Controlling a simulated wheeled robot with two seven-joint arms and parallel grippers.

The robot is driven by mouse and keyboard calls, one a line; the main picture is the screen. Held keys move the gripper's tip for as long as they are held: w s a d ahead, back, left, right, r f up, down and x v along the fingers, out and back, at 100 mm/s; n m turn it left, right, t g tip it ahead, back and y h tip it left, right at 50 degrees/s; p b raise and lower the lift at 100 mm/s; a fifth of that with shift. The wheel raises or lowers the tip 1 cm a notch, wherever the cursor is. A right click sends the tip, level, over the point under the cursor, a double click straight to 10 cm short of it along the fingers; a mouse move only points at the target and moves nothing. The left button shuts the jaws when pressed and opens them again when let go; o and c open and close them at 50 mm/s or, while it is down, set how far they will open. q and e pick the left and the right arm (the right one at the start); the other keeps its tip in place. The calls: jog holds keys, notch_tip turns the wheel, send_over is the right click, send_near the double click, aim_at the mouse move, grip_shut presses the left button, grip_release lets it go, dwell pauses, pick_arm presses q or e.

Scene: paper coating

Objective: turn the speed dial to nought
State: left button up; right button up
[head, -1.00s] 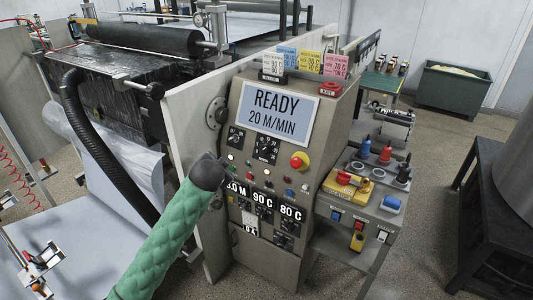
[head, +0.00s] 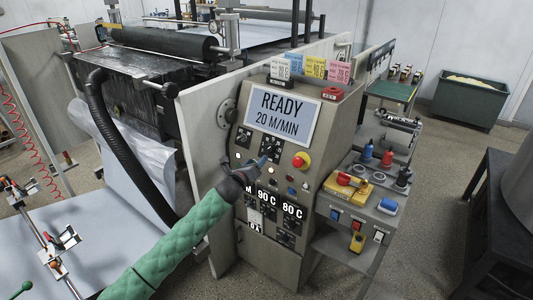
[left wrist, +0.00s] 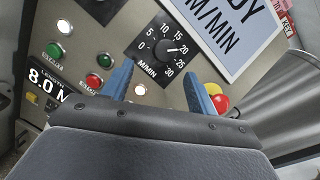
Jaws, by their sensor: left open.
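The speed dial (left wrist: 165,50) is a black knob on a black plate marked 0 to 30 M/MIN. Its white mark seems to point near 20. In the head view the dial (head: 269,146) sits below the screen (head: 279,114), which reads READY 20 M/MIN. My left gripper (head: 260,163) is at the panel just below the dial, partly covering its lower edge. In the left wrist view the left gripper (left wrist: 160,80) is open, its two blue fingers apart and pointing at the dial plate. Nothing is between them but panel. I cannot tell whether they touch it.
A red and yellow stop button (head: 301,160) is right of the dial. Lit buttons and temperature readouts (head: 267,197) are below. A black hose (head: 110,140) hangs left of the panel. A side shelf (head: 352,218) with bottles and switches stands at right.

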aim_at(267, 150)
pick_arm(q)
jog(key=w+d+p, duration=0.1)
jog(key=w+d+m, duration=0.1)
jog(key=w, duration=0.1)
jog(key=w+d+m+p, duration=0.1)
jog(key=w, duration=0.1)
jog(key=shift+w+d+r+p, duration=0.15)
jog(key=shift+w+r+p, duration=0.05)
jog(key=shift+r+p, duration=0.15)
jog(key=shift+x, duration=0.8)
pick_arm(e)
notch_tip(267, 150, down, 6)
jog(key=s+d, duration=0.2)
jog(key=shift+d+r+t, duration=0.15)
jog(key=shift+t, duration=0.15)
pick_arm(q)
jog(key=shift+f, duration=0.1)
pick_arm(e)
jog(key=shift+s, duration=0.1)
pick_arm(q)
jog(key=c, duration=1)
pick_arm(e)
jog(key=shift+d, duration=0.15)
